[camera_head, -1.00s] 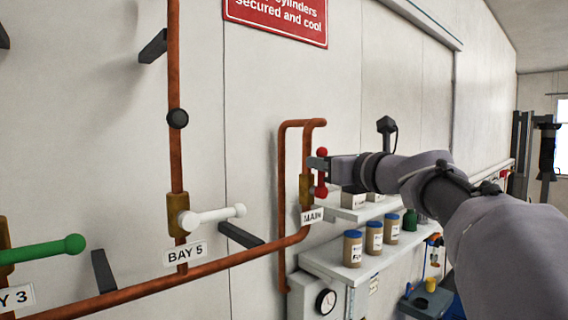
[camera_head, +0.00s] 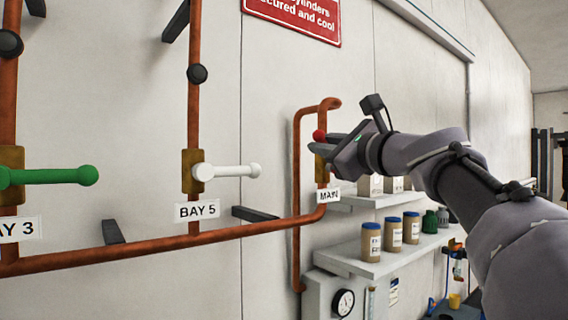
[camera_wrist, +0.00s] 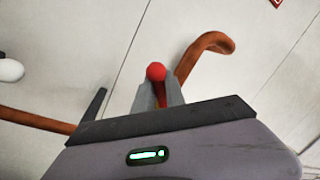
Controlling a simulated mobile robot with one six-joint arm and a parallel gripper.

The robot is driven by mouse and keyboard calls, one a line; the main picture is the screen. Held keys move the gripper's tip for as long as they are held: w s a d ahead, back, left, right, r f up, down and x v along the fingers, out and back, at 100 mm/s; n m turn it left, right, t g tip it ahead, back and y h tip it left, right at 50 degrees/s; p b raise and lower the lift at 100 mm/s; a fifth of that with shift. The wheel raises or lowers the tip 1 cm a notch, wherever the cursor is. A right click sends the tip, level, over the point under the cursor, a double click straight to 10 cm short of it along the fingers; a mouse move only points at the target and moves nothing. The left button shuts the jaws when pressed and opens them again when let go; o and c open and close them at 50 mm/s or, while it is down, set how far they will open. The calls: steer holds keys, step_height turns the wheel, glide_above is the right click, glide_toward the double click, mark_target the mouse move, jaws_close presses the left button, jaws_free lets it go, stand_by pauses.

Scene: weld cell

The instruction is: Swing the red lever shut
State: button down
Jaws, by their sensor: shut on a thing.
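The red lever belongs to the valve (camera_head: 321,170) on the copper pipe above the MAIN label (camera_head: 329,195). In the head view only its round red knob (camera_head: 319,135) shows; my gripper (camera_head: 328,146) hides the rest, so I cannot tell its exact angle there. In the wrist view the red lever (camera_wrist: 156,73) stands between the two grey fingers of my gripper (camera_wrist: 158,94). The fingers are shut on it, with the knob sticking out beyond their tips.
A white lever (camera_head: 228,171) at BAY 5 and a green lever (camera_head: 50,176) at BAY 3 point sideways. A shelf (camera_head: 365,258) with several blue-lidded jars sits below right of MAIN. A pressure gauge (camera_head: 343,302) is under it. Dark brackets (camera_head: 256,214) jut from the wall.

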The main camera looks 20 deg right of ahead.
steer(key=f+n+b, duration=0.1)
steer(key=b, duration=0.1)
steer(key=a+n+y+b, duration=0.1)
steer(key=n, duration=0.1)
steer(key=f+n+b, duration=0.1)
steer(key=n+b, duration=0.1)
steer(key=shift+s+a+f+b, duration=0.2)
steer(key=shift+s+f+b, duration=0.05)
steer(key=shift+f+b, duration=0.1)
steer(key=shift+s+a+f+n+y+b, duration=0.1)
steer(key=shift+f+n+y+b, duration=0.3)
steer(key=shift+n+b, duration=0.5)
steer(key=shift+w+a+f+n+y+b, duration=0.1)
steer(key=shift+f+n+y+b, duration=0.4)
steer(key=shift+n, duration=0.75)
steer(key=shift+s+a+f+n+y+b, duration=0.1)
steer(key=shift+f+n+y+b, duration=0.15)
steer(key=shift+n+b, duration=0.75)
steer(key=shift+n, duration=0.25)
steer(key=c, duration=1.4)
jaws_free()
steer(key=shift+c, duration=0.2)
steer(key=shift+o, duration=0.3)
steer(key=shift+s, duration=0.1)
